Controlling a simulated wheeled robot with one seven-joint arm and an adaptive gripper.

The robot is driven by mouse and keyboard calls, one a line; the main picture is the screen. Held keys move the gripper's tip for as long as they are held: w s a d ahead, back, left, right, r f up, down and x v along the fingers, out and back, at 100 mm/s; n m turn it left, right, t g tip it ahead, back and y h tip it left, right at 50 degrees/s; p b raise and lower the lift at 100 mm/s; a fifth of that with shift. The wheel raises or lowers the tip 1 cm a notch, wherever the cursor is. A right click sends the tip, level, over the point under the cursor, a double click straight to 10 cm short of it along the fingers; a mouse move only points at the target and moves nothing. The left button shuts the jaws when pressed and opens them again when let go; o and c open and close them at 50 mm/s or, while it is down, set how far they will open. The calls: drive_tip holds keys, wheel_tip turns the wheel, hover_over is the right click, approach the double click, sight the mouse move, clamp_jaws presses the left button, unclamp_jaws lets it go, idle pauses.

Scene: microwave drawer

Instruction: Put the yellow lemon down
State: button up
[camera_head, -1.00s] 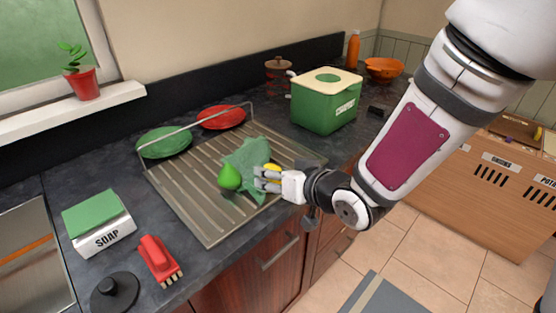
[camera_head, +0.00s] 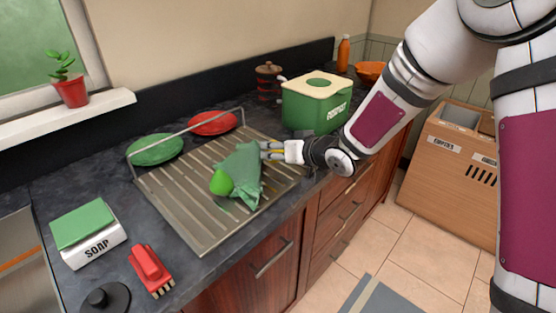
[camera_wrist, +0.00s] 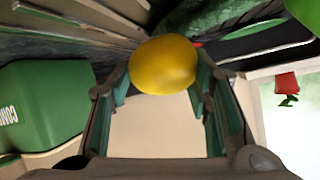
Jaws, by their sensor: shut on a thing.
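My gripper (camera_head: 269,151) is at the right end of the drying rack, beside the green cloth, with its fingers pointing left. In the wrist view, the yellow lemon (camera_wrist: 163,65) sits between the two fingertips (camera_wrist: 158,75), and the gripper is shut on it. In the head view the fingers mostly hide the lemon. I cannot tell whether it touches the rack or cloth below. The metal drying rack (camera_head: 185,215) lies on the dark counter. The green cloth (camera_head: 243,170) lies on it, with a green pear-like fruit (camera_head: 221,182) at its front left.
A red plate (camera_head: 213,123) and a green plate (camera_head: 156,149) stand at the rack's back. A green compost bin (camera_head: 315,105) stands close behind my gripper. A soap box (camera_head: 90,233) and red brush (camera_head: 150,269) are at front left. The rack's front left slats are bare.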

drive_tip(key=shift+s+f, duration=0.15)
drive_tip(key=shift+f, duration=1.5)
drive_tip(key=shift+f, duration=0.2)
drive_tip(key=o, duration=1.1)
drive_tip(key=shift+c, duration=0.2)
